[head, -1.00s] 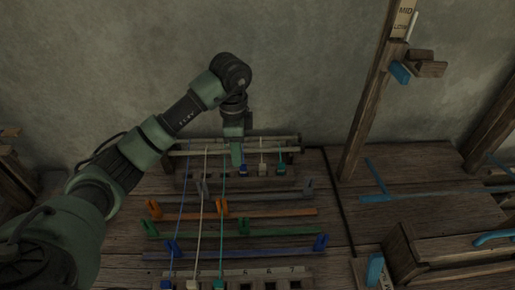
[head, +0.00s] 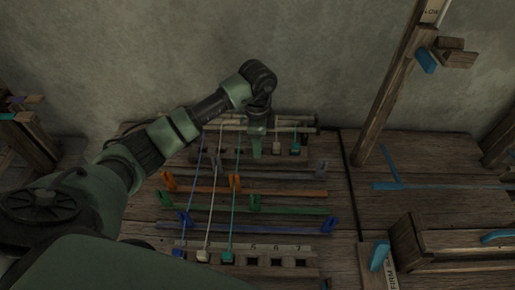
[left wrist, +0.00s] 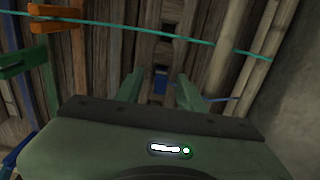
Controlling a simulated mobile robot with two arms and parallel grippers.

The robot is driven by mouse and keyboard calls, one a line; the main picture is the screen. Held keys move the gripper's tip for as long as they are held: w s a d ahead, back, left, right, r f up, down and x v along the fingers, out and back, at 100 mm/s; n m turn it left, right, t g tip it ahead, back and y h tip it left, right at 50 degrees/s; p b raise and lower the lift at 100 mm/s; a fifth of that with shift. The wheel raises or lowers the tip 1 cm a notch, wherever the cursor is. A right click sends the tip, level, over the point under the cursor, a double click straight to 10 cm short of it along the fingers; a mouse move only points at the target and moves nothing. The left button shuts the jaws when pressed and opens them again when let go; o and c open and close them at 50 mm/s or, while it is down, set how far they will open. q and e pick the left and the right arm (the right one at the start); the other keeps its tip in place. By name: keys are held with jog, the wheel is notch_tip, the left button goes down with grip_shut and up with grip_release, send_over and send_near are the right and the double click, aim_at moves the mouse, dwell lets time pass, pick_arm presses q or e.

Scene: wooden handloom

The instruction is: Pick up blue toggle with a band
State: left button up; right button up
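The blue toggle (left wrist: 160,82) shows in the left wrist view as a small blue block with a pale top edge, with a blue band running off to the right near it. I cannot tell whether that band joins the toggle. My left gripper (left wrist: 159,90) is open, its two green fingers apart on either side of the toggle in that view; I see no contact. In the head view my left gripper (head: 257,152) points down at the back row of toggles and hides the blue toggle. My right gripper is not in view.
A white toggle (head: 276,147) and a teal toggle (head: 295,150) stand just right of the gripper. Blue, white and teal bands run forward to the front slotted board (head: 290,248). Orange bars (head: 275,192) and green bars (head: 300,209) cross beneath them.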

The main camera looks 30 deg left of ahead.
pick_arm(q)
grip_shut()
jog(key=shift+r, duration=0.1)
notch_tip(320, 180, up, 9)
jog(key=shift+w+r+b, duration=0.1)
jog(key=shift+b, duration=0.35)
notch_tip(320, 180, up, 11)
jog(key=p, duration=0.2)
jog(key=shift+f, duration=0.2)
